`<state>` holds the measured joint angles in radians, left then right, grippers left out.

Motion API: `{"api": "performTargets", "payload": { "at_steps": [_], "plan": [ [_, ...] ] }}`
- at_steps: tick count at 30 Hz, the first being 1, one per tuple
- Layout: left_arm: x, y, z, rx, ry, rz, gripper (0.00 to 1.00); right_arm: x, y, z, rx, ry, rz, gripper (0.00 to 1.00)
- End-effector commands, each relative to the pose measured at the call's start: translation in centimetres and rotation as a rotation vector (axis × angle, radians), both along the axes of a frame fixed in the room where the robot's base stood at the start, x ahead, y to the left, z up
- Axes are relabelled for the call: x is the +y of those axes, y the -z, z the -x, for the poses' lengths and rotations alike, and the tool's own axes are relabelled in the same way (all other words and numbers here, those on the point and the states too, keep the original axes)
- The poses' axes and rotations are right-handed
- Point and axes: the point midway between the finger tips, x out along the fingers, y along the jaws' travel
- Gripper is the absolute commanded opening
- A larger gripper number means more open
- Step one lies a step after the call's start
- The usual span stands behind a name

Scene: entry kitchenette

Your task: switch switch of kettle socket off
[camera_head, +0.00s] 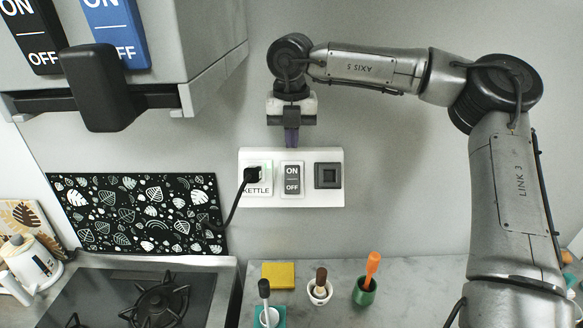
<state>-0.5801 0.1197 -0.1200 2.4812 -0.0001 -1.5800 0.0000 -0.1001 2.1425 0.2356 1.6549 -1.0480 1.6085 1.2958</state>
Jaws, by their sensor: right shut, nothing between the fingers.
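The kettle socket (255,191) is at the left of a white wall plate (322,200), with a black plug and cable in it. Its switch (292,180), marked ON above and OFF below, is in the middle of the plate. I cannot tell which way the switch is pressed. My right gripper (291,145) points down, shut and empty, at the plate's top edge just above the switch's ON half. I cannot tell whether it touches. My left gripper is not in view.
A grey box with black and blue ON/OFF switches (117,32) and a black lever (99,88) hangs upper left. Below are a leaf-patterned panel (140,240), a hob (165,300), a white kettle (30,264), a yellow sponge (278,275) and small pots (364,291) with brushes.

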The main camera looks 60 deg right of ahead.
Motion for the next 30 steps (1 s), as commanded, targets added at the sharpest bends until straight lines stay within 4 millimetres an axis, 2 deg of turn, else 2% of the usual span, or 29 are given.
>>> {"api": "performTargets", "payload": {
  "at_steps": [14, 20, 30],
  "plan": [
    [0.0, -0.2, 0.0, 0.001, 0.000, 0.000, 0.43, -0.1, 0.7, 0.0, 0.001, -0.001, -0.003, 0.00],
    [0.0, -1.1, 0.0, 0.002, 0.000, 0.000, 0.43, -0.1, 3.4, 0.0, 0.003, -0.002, -0.005, 0.00],
    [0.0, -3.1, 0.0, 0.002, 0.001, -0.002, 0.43, -0.4, 9.8, -0.2, 0.004, -0.002, -0.005, 0.00]
  ]
}}
